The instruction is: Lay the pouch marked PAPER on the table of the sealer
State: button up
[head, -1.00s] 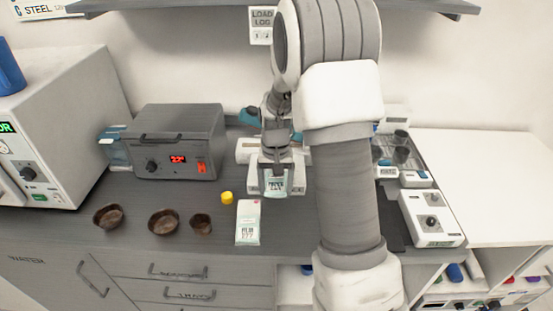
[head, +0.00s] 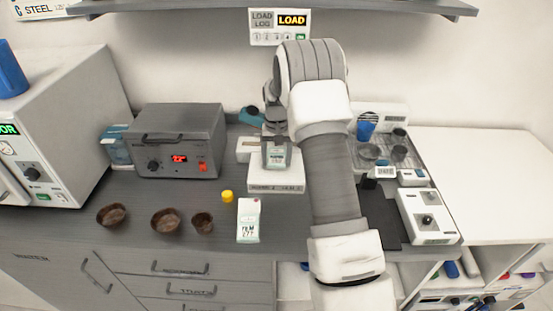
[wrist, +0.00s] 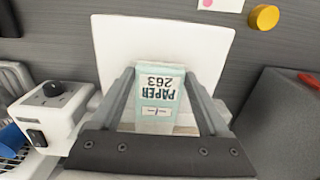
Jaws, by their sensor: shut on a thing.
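The PAPER pouch, pale teal and white, (head: 277,157) is between the fingers of my gripper (head: 276,145), which is shut on it. In the wrist view the pouch (wrist: 160,110) shows "PAPER 263" upside down between the two fingers of my gripper (wrist: 162,82). The sealer's white table (head: 275,184) lies under and in front of the pouch; in the wrist view the table (wrist: 112,40) spreads beneath it. I cannot tell whether the pouch touches the table. The sealer's rear part is partly hidden by my gripper.
Another pouch, apparently marked FILM, (head: 248,222) lies on the counter in front, beside a yellow cap (head: 227,196). Brown bowls (head: 165,221) stand left. A grey box with red display (head: 180,145) is left of the sealer. A wire rack with cups (head: 400,152) is right.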

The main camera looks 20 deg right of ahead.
jog(key=shift+f, duration=0.35)
jog(key=shift+f, duration=0.15)
jog(key=o, duration=1.2)
